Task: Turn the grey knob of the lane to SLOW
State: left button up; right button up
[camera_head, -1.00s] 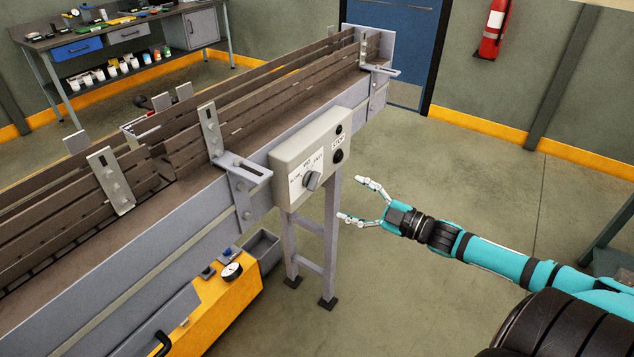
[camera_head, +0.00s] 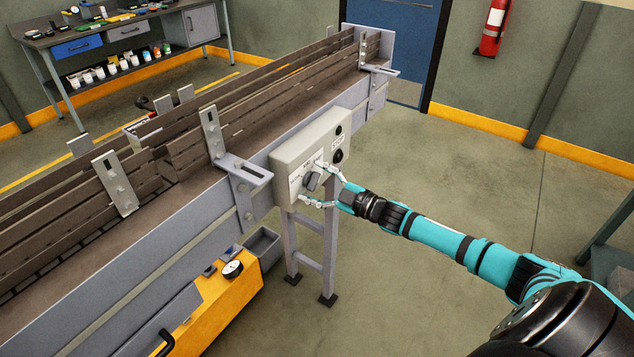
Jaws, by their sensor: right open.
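The grey knob (camera_head: 312,181) sits on the front of a light grey control box (camera_head: 288,158) fixed to the side of the conveyor lane (camera_head: 190,213). White label plates lie around the knob, but their words are too small or too covered to read now. My right gripper (camera_head: 318,184) is open at the box, one finger above right of the knob and one below it. I cannot tell whether the fingers touch the knob. My left gripper is not in view.
Black round buttons (camera_head: 337,156) sit on the box's right part, close to the upper finger. Metal guide brackets (camera_head: 243,168) stick out left of the box. A yellow cart (camera_head: 215,310) and a grey bin (camera_head: 263,248) stand below.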

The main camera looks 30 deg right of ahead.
jog(key=c, duration=1.2)
jog(key=shift+o, duration=0.2)
jog(key=shift+f+n, duration=0.1)
jog(key=shift+n, duration=0.3)
jog(key=n+b, duration=0.2)
jog(key=n, duration=0.1)
jog(key=n+b, duration=0.1)
jog(key=shift+s+a+f+n, duration=0.1)
jog(key=shift+f+n, duration=0.15)
jog(key=shift+n, duration=0.05)
jog(key=n+b, duration=0.2)
jog(key=n, duration=0.1)
jog(key=shift+f+n+b, duration=0.15)
jog(key=shift+n+b, duration=0.15)
jog(key=shift+n, duration=0.1)
jog(key=n+b, duration=0.4)
jog(key=n, duration=0.1)
jog(key=shift+f, duration=0.2)
jog(key=shift+n+b, duration=1.15)
jog(key=shift+n, duration=0.75)
jog(key=shift+r, duration=0.1)
